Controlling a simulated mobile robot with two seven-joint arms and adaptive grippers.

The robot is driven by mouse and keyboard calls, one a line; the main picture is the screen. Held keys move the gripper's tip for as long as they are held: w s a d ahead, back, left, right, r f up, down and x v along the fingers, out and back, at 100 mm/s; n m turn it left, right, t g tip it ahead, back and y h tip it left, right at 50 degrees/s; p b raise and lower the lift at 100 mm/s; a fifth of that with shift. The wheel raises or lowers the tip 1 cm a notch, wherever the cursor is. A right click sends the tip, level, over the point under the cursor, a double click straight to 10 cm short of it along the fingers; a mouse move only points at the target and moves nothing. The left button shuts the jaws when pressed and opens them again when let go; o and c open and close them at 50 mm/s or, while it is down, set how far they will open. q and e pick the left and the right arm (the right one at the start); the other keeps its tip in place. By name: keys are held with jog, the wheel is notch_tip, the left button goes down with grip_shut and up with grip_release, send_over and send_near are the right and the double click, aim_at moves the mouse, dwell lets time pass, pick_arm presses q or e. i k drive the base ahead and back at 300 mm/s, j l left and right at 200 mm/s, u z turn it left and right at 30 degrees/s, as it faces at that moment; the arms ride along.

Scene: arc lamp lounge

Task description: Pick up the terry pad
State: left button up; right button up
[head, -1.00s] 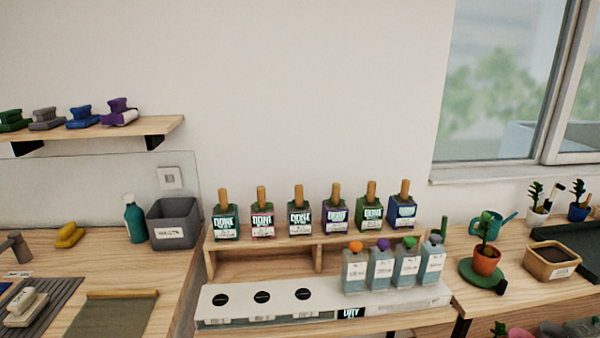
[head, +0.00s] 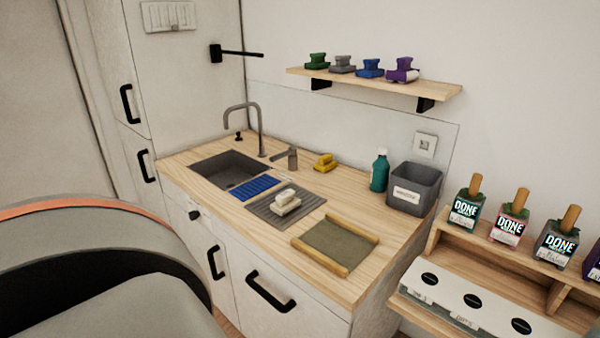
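No pad is labelled, so I cannot tell for sure which is the terry pad. A pale cream block-shaped pad (head: 285,202) lies on the grey ribbed mat (head: 262,213) beside the sink. Green (head: 317,62), grey (head: 342,65), blue (head: 370,69) and purple-and-white (head: 402,71) pads of similar shape stand in a row on the wall shelf (head: 435,89). Neither of my grippers is in view.
The counter holds a sink (head: 225,172), a blue ribbed mat (head: 255,188), a wood-edged tray (head: 338,246), a teal bottle (head: 379,172) and a grey bin (head: 413,188). A large rounded grey shape (head: 90,260) fills the lower left. Labelled bottles (head: 508,228) stand at right.

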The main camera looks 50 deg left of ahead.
aim_at(286, 201)
jog(key=u, duration=1.65)
jog(key=j+z, duration=0.15)
jog(key=z, duration=0.25)
jog(key=i+j+z, duration=0.1)
jog(key=z, duration=0.3)
jog(key=j+z, duration=0.2)
jog(key=z, duration=0.25)
jog(key=j+z, duration=0.25)
jog(key=j, duration=0.2)
jog(key=k+j+z, duration=0.15)
jog(key=j+z, duration=0.15)
jog(key=j, duration=0.15)
jog(key=k+j, duration=0.1)
jog(key=j, duration=0.25)
jog(key=k+j+z, duration=0.1)
jog(key=j, duration=0.2)
jog(key=k+j, duration=0.1)
jog(key=j, duration=0.25)
